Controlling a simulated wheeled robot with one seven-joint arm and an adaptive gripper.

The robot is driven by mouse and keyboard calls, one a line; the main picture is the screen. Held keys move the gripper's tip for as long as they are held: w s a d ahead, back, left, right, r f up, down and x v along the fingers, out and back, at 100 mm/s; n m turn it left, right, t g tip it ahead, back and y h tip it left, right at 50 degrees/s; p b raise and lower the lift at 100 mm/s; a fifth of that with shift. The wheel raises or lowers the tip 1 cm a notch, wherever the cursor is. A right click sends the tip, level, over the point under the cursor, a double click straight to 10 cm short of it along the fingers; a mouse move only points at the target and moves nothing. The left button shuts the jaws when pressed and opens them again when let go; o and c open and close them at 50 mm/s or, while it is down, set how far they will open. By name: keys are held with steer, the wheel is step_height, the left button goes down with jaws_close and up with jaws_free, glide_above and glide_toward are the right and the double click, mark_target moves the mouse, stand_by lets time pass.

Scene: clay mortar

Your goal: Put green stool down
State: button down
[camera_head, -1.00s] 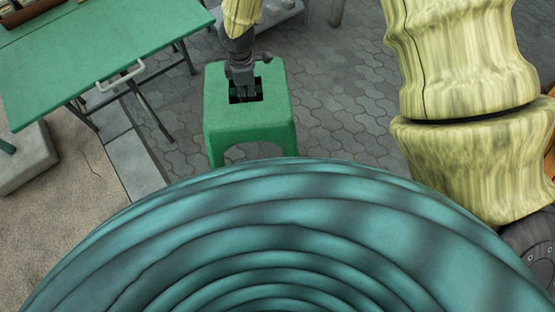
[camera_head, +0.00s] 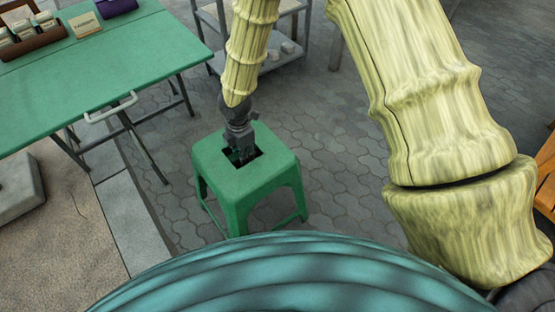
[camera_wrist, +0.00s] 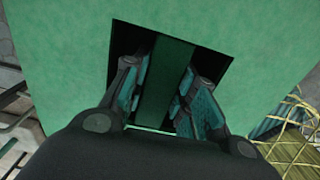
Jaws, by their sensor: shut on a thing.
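The green stool (camera_head: 262,182) is upright near the middle of the head view, over the grey paving. It has a square top with a dark square opening in it. My gripper (camera_head: 243,156) points down into that opening from above. In the wrist view, the stool's top (camera_wrist: 70,60) fills most of the picture. There the gripper's two fingers (camera_wrist: 160,98) reach into the opening and are shut on a green bar that crosses it. I cannot tell whether the stool's feet touch the ground.
A green folding table (camera_head: 110,60) with small boxes and a purple item (camera_head: 115,6) stands at the left. A grey shelf rack (camera_head: 270,65) is behind the stool. A stone kerb (camera_head: 140,215) runs at the left. Paving (camera_head: 335,150) to the stool's right is free.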

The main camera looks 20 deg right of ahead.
mark_target(277, 143)
steer(key=shift+w+d+f+b, duration=0.45)
steer(key=shift+w+d+f, duration=0.3)
steer(key=shift+d, duration=1.35)
steer(key=shift+w+d+f+b, duration=0.55)
steer(key=shift+d+f, duration=0.25)
steer(key=shift+d, duration=1.25)
steer(key=shift+w+d+f+b, duration=0.4)
steer(key=shift+w+d+f, duration=0.35)
steer(key=shift+d, duration=1.35)
steer(key=c, duration=1.1)
jaws_free()
steer(key=shift+f, duration=0.15)
steer(key=shift+c, duration=0.2)
step_height(277, 143, up, 12)
steer(key=p, duration=0.2)
steer(key=shift+p, duration=0.4)
